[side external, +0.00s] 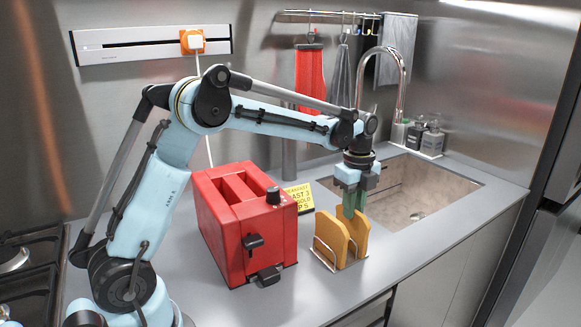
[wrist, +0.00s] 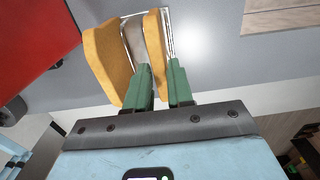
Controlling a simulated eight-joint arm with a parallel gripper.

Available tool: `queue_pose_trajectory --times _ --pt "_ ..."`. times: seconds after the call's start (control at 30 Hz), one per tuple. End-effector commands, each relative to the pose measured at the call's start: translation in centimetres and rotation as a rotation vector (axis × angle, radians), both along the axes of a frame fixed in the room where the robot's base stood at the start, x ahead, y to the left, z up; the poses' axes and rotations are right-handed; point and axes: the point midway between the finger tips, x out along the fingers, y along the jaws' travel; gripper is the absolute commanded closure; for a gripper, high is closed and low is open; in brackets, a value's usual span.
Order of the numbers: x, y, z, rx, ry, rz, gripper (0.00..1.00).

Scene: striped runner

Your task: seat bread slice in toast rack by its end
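The toast rack (side external: 325,254) is a small silver wire stand on the counter, and its wires also show in the wrist view (wrist: 170,35). Two golden-brown bread slices stand upright in it. My gripper (side external: 352,205) is directly above the rack, pointing down. Its green fingers (wrist: 160,88) are on both sides of the right bread slice (wrist: 153,40), shut on its upper end. That slice's lower part is among the wires; whether its bottom touches the base is hidden. The other bread slice (wrist: 105,62) stands to the left, outside the fingers.
A red toaster (side external: 245,225) stands left of the rack. A yellow sign (side external: 300,198) is behind the rack. The sink (side external: 425,190) with its tall tap (side external: 402,75) is at the back right. The counter's front edge is close to the rack.

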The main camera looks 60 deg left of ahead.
Motion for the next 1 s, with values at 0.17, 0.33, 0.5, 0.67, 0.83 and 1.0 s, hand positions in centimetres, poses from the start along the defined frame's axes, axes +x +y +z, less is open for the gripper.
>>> queue_pose_trajectory --times 0.17,0.33,0.5,0.67,0.83,1.0 --pt "0.0 0.0 0.0 0.000 0.000 0.000 0.61" --pt "0.0 0.0 0.0 0.000 0.000 0.000 0.61" --pt "0.0 0.0 0.8 0.000 0.000 0.000 0.61" --pt "0.0 0.0 3.0 0.000 0.000 0.000 0.61" --pt "0.0 0.0 6.2 0.000 0.000 0.000 0.61" --pt "0.0 0.0 9.1 0.000 0.000 0.000 0.61"
